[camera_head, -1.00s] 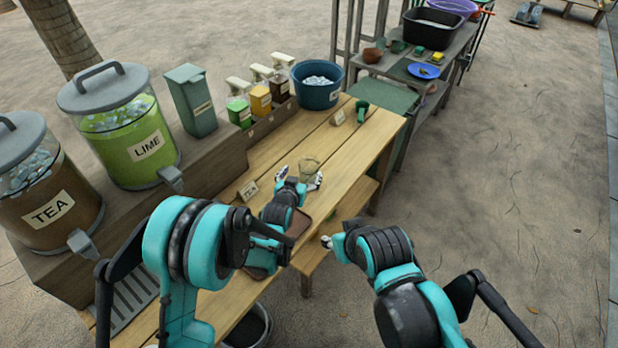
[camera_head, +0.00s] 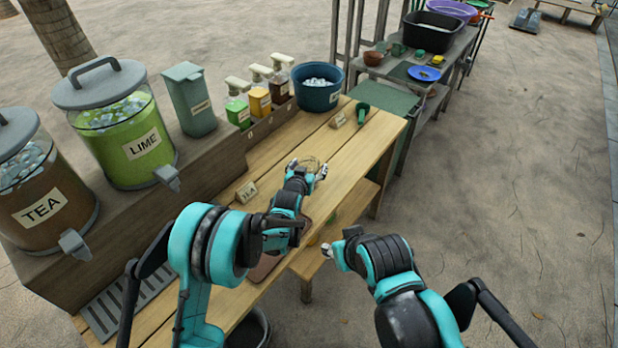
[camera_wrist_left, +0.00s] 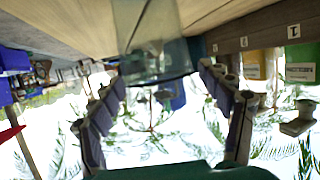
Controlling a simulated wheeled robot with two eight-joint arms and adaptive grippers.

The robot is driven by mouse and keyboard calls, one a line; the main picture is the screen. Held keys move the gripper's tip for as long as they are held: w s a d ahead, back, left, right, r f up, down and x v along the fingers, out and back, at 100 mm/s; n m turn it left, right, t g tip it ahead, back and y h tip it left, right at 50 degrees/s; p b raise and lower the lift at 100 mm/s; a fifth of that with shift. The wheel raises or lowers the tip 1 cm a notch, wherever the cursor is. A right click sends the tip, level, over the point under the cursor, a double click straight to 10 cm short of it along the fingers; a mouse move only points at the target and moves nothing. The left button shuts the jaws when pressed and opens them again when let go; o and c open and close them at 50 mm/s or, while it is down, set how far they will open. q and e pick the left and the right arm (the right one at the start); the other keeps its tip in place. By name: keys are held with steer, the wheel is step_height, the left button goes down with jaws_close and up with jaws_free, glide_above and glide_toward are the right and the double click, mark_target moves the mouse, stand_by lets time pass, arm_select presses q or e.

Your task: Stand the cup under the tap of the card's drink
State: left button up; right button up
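A clear glass cup (camera_head: 311,160) stands on the wooden table. My left gripper (camera_head: 308,170) is at the cup, with its fingers spread on either side. In the left wrist view the cup (camera_wrist_left: 150,40) appears just beyond and between the two open fingertips (camera_wrist_left: 161,80); it does not look squeezed. A small card reading TEA (camera_head: 247,191) stands on the table. The brown TEA dispenser (camera_head: 42,207) has a grey tap (camera_head: 75,244); the green LIME dispenser (camera_head: 137,147) has another tap (camera_head: 168,177). My right gripper (camera_head: 331,250) is beside the table's right edge, its fingers too small to judge.
A grey drip grate (camera_head: 113,306) lies by the TEA dispenser. Several pump bottles (camera_head: 260,100), a blue ice tub (camera_head: 318,92), a second card (camera_head: 338,119) and a green scoop-like item (camera_head: 363,113) are farther back. A brown tray (camera_head: 265,267) is partly hidden by my left arm.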

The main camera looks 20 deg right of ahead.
arm_select(q)
steer(key=c, duration=0.9)
steer(key=shift+r, duration=0.2)
